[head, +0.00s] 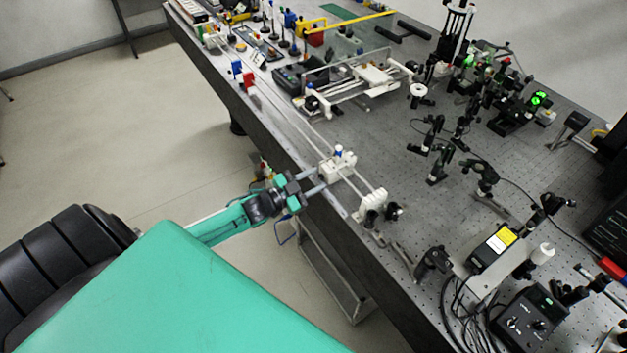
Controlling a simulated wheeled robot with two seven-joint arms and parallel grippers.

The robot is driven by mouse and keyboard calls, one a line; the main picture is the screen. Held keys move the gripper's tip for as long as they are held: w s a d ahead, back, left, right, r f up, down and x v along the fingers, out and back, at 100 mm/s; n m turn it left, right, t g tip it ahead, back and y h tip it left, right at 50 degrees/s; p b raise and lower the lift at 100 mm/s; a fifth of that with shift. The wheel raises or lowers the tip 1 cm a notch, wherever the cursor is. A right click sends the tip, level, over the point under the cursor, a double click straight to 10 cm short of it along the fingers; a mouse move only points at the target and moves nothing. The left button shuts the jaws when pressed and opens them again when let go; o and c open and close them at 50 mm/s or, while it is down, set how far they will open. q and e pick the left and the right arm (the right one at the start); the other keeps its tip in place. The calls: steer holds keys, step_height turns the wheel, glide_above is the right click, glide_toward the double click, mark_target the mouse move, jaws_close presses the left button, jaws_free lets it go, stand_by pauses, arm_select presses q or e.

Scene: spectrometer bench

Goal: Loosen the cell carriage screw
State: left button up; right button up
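The cell carriage is a white block (334,168) on the twin rails along the near edge of the bench. A small blue-and-white piece (338,151) stands upright on top of it. My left gripper (319,180) comes in from the left at the bench edge. Its two grey fingers are spread apart and point at the near side of the carriage. The carriage screw cannot be made out; it is too small or hidden near the fingertips. I cannot tell whether the fingers touch the carriage. My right gripper is not in view.
A white ribbed block (373,202) sits at the near end of the rails. Blue (236,67) and red (249,77) blocks stand farther along. Optical mounts (437,160) crowd the bench to the right. Floor lies open left of the bench.

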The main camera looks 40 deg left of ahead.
arm_select(q)
steer(key=shift+s, duration=0.1)
steer(key=b+v, duration=0.3)
steer(key=v, duration=1)
steer(key=shift+s, duration=0.25)
steer(key=shift+a, duration=0.15)
steer(key=s+a+f+n+g+y, duration=0.1)
steer(key=s+a+f+n+y, duration=0.1)
steer(key=f, duration=0.6)
steer(key=s+a+f+n+g+y, duration=0.1)
steer(key=s+a+f+n+y, duration=0.15)
steer(key=f, duration=0.65)
steer(key=s+d+f+n+g+y, duration=0.15)
steer(key=s+f, duration=0.25)
steer(key=f, duration=0.4)
steer(key=s+f+g+y, duration=0.1)
steer(key=s+f+g, duration=0.25)
steer(key=f, duration=0.55)
steer(key=s+d+f+g, duration=0.4)
steer(key=s+d+f, duration=0.5)
steer(key=s, duration=0.3)
steer(key=s+d+f+n+g, duration=0.1)
steer(key=s+d+f+g, duration=0.3)
steer(key=s+d+f, duration=0.6)
steer(key=s, duration=0.3)
steer(key=shift+s+g, duration=0.3)
steer(key=shift+s, duration=0.05)
